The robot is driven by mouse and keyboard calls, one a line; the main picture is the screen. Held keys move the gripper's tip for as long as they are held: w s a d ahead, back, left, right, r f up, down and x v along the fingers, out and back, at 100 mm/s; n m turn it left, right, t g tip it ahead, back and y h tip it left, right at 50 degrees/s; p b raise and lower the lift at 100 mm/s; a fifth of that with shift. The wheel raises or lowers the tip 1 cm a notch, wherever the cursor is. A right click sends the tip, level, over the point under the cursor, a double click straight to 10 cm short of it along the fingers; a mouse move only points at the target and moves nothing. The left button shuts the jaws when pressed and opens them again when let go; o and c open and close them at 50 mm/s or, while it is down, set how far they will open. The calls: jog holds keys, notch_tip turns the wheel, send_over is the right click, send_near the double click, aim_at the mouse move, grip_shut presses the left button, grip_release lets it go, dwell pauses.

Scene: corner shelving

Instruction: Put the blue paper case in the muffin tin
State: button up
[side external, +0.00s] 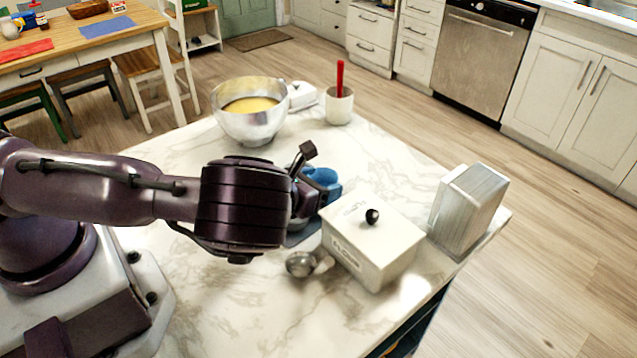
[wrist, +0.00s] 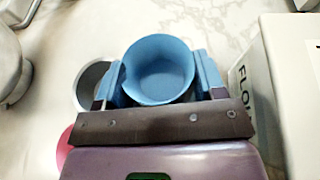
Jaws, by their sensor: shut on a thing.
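The blue paper case (side external: 325,179) is held between the fingers of my gripper (side external: 318,190). In the wrist view the case (wrist: 160,70) looks round and open at the top, with a blue finger on each side. My gripper (wrist: 160,88) is shut on it above the worktop. A grey round rim (wrist: 92,82) shows just left of the case and may be a cup of the muffin tin. A flat grey-blue edge (side external: 303,238) below my gripper may also be the tin. My arm hides most of that area, so I cannot tell.
A white flour box (side external: 365,245) with a black knob stands close to the right of my gripper. A small metal scoop (side external: 301,263) lies in front. A metal bowl of batter (side external: 250,118) and a white crock (side external: 339,107) stand behind. A metal block (side external: 466,212) is far right.

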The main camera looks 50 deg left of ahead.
jog(key=shift+s+d+f+g, duration=0.15)
jog(key=shift+s+f, duration=0.1)
jog(key=shift+f, duration=0.4)
jog(key=shift+s+a+f+g, duration=0.1)
jog(key=shift+s+f+g, duration=0.1)
jog(key=shift+f, duration=0.4)
jog(key=o, duration=0.8)
jog(key=shift+o, duration=0.8)
jog(key=v, duration=0.4)
jog(key=r+v, duration=0.1)
jog(key=v, duration=0.8)
jog(key=shift+w+r, duration=0.25)
jog(key=shift+w, duration=0.15)
